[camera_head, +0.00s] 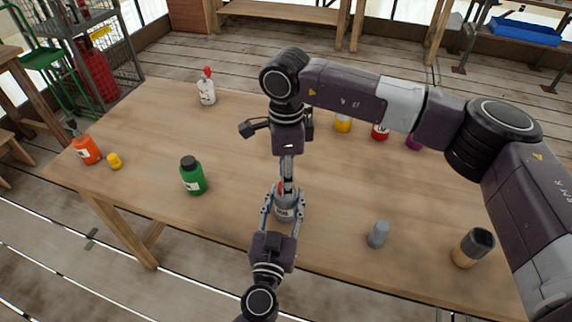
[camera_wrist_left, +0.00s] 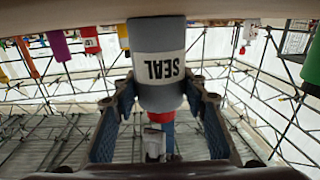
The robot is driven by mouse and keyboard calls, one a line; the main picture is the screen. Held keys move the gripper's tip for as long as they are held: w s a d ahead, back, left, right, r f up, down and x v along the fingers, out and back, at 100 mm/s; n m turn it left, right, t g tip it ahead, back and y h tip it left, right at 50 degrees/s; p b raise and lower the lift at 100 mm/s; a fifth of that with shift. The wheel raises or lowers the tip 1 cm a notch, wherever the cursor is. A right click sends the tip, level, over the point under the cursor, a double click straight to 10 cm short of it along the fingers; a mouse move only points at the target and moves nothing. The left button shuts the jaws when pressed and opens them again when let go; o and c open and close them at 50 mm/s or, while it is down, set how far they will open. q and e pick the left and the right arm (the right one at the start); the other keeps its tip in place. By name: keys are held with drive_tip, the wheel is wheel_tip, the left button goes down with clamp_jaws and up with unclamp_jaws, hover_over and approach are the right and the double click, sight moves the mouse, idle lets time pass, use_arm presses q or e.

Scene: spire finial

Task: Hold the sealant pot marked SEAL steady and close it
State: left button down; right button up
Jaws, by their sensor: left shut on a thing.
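The grey sealant pot (camera_head: 285,212) stands near the front edge of the wooden table, with red at its top. In the left wrist view its white SEAL label (camera_wrist_left: 159,68) reads upside down, and its red top (camera_wrist_left: 161,117) shows. My left gripper (camera_head: 284,208) is shut on the pot's body, a finger on each side. My right gripper (camera_head: 287,183) points straight down at the pot's top from above. Its fingers appear narrow and edge-on, so their opening and anything between them cannot be made out.
A green bottle (camera_head: 193,178) stands to the left, with an orange bottle (camera_head: 86,150) and a small yellow piece (camera_head: 115,161) farther left. A small grey cylinder (camera_head: 378,234) and a dark-topped tan container (camera_head: 473,249) are to the right. A white bottle (camera_head: 207,93) stands farther back.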

drive_tip(key=shift+f, duration=0.85)
drive_tip(key=shift+c, duration=0.2)
clamp_jaws()
drive_tip(key=shift+o, duration=1)
unclamp_jaws()
drive_tip(key=shift+r, duration=0.1)
wheel_tip(320, 180, up, 12)
